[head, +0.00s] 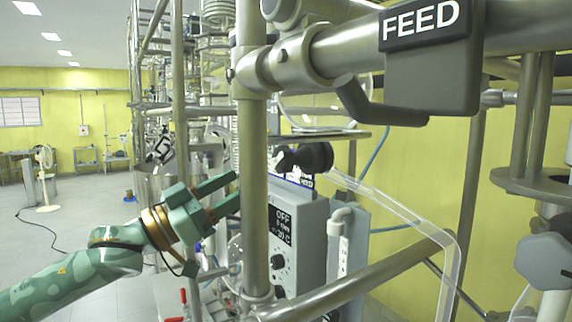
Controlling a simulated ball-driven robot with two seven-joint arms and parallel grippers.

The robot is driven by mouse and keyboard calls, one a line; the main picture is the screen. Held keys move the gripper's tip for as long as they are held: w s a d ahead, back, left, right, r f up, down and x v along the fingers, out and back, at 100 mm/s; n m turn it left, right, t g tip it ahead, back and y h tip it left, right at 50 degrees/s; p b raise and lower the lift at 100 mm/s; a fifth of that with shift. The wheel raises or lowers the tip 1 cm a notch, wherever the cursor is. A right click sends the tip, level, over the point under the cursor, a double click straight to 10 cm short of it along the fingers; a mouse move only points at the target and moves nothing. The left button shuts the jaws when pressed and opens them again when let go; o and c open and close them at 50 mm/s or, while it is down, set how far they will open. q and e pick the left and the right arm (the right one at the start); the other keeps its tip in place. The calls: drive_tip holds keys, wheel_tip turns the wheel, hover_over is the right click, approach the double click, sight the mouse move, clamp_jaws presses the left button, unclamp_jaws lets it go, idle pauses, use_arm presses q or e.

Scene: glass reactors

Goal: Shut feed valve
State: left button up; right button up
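The feed valve (432,75) is a dark grey block on a thick steel pipe at the upper right, close to the camera. A black plate on it reads FEED. Its dark grey lever (378,108) sticks out at the lower left of the block, below the pipe, bent and running roughly sideways. My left gripper (238,190) is green, with its two fingers apart and nothing seen between them. Its fingertips end by the left edge of a steel post, well below and left of the lever, touching neither valve nor lever. My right gripper is not in view.
The upright steel post (253,180) stands between my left gripper and the valve. A grey control box (298,235) reading OFF sits right of the post. A slanting steel pipe (350,280) and a clear tube (400,205) cross below the valve. Open floor lies at left.

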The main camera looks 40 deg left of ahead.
sight(277, 159)
use_arm(q)
drive_tip(key=b+x, duration=0.1)
drive_tip(key=x, duration=0.8)
drive_tip(key=shift+w+r, duration=0.2)
drive_tip(key=shift+r, duration=0.05)
drive_tip(key=shift+x, duration=0.85)
drive_tip(key=shift+w, duration=0.25)
drive_tip(key=c, duration=1)
